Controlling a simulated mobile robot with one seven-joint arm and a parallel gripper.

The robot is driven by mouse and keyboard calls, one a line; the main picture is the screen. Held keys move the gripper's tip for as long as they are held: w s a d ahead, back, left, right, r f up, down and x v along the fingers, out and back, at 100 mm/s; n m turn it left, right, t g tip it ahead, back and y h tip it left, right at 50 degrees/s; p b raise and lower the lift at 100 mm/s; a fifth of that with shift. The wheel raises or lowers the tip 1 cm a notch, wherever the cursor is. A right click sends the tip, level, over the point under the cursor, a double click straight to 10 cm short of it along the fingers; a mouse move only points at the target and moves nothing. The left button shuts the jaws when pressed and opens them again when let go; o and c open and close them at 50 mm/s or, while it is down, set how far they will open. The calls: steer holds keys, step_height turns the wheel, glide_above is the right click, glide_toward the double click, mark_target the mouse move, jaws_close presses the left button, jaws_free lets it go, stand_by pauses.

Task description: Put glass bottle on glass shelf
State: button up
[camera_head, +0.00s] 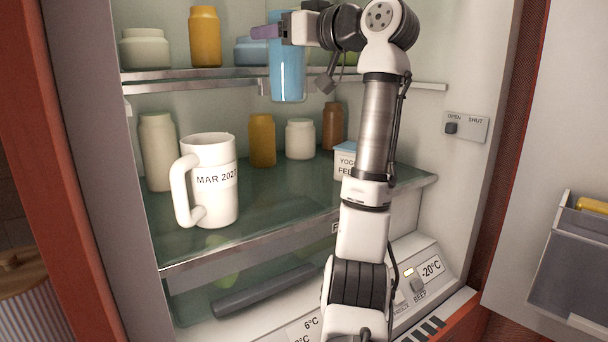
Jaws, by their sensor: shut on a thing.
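A translucent blue bottle (288,75) is upright in my gripper (274,29), whose purple fingers are shut on its upper part. The bottle overlaps the front edge of the upper glass shelf (190,75), and its base shows lower than that edge. I cannot tell whether it touches the shelf. A wider lower glass shelf (275,205) has clear space at its front middle. My arm hides part of the right side of both shelves.
A white mug (213,180) stands at the lower shelf's front left. Behind it are a pale jar (158,150), an orange jar (262,140), a white jar (299,138) and a brown bottle (333,125). A yogurt box (344,160) stands right. Jars (205,38) line the upper shelf. An open door (560,130) is right.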

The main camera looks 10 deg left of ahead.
step_height(320, 180, down, 20)
steer(key=p, duration=0.2)
steer(key=shift+r+p, duration=0.25)
steer(key=shift+p, duration=0.1)
steer(key=shift+s, duration=0.1)
steer(key=o, duration=1.2)
steer(key=shift+f, duration=0.25)
steer(key=shift+c, duration=0.2)
steer(key=o, duration=0.5)
steer(key=shift+r, duration=0.1)
steer(key=b+v, duration=0.4)
steer(key=v, duration=0.8)
steer(key=shift+r+b, duration=0.1)
steer(key=shift+b, duration=0.3)
